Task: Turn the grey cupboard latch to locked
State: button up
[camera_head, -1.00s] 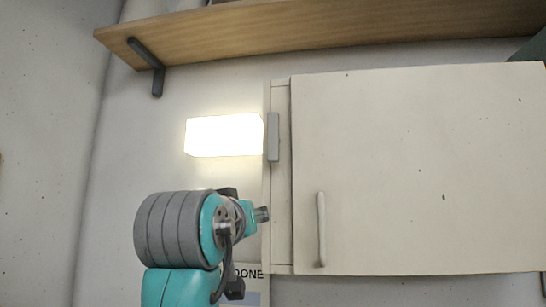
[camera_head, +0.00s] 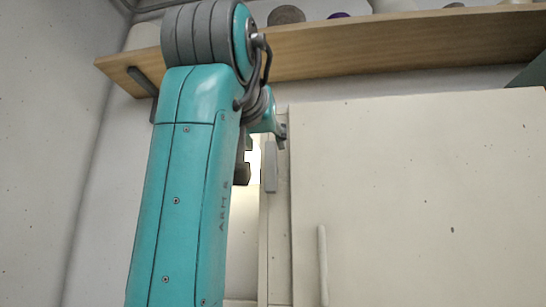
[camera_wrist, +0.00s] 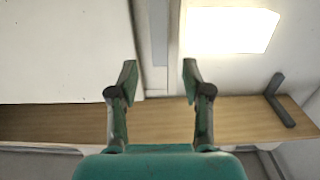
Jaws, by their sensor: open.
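The grey latch (camera_head: 271,168) is a small upright bar on the left frame edge of the pale cupboard (camera_head: 410,200). In the wrist view, the latch (camera_wrist: 158,35) is a grey strip between the fingers and beyond them, apart from both. My gripper (camera_wrist: 160,80) is open and empty. In the head view, its end (camera_head: 282,136) shows just above and right of the latch, mostly behind my arm. Whether it touches the frame cannot be told.
A wooden shelf (camera_head: 400,43) with pots on it runs above the cupboard, close to my arm. A bright lamp (camera_wrist: 232,30) is beside the latch, mostly hidden by my arm in the head view. The cupboard door handle (camera_head: 323,265) is lower right.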

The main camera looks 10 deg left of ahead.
aim_at(270, 153)
jog(key=shift+w+d, duration=0.1)
jog(key=shift+w, duration=2.95)
grip_shut()
